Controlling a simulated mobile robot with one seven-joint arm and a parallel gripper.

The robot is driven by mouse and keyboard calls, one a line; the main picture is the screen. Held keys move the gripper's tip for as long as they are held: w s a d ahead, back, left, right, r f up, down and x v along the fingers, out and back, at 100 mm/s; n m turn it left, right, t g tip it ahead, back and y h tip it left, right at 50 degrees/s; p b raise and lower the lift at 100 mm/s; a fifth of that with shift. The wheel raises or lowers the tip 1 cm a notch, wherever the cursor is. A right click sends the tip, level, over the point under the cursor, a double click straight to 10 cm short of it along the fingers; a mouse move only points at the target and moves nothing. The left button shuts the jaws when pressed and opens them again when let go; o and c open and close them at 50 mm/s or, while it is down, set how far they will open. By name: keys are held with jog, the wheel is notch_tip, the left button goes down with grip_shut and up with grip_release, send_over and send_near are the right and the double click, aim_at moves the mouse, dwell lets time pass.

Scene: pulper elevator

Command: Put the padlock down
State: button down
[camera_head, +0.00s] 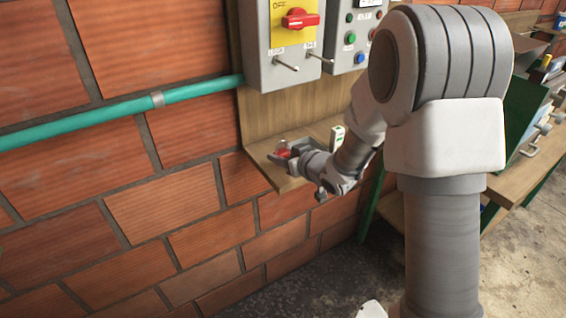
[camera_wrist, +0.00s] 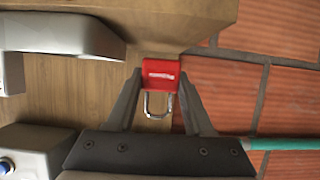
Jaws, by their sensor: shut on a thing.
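The red padlock (camera_wrist: 160,75) with a silver shackle is between the two dark fingers of my gripper (camera_wrist: 158,92) in the wrist view. My gripper is shut on it, with the shackle towards the palm. In the head view the red padlock (camera_head: 284,153) shows small at the tip of my gripper (camera_head: 286,155), at the wooden shelf (camera_head: 268,174) below the control boxes. I cannot tell whether the padlock touches the shelf. My gripper hides part of it.
Above the shelf hang a grey box with a red switch (camera_head: 300,18) and a button box (camera_head: 352,40). A small white item (camera_head: 338,134) stands on the shelf behind my wrist. A green pipe (camera_head: 110,111) runs along the brick wall. A wooden bench (camera_head: 520,180) is at the right.

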jog(key=shift+f, duration=1.1)
jog(key=shift+f+b, duration=0.2)
jog(key=shift+b, duration=0.1)
jog(key=shift+c, duration=1.4)
grip_release()
jog(key=shift+r, duration=0.1)
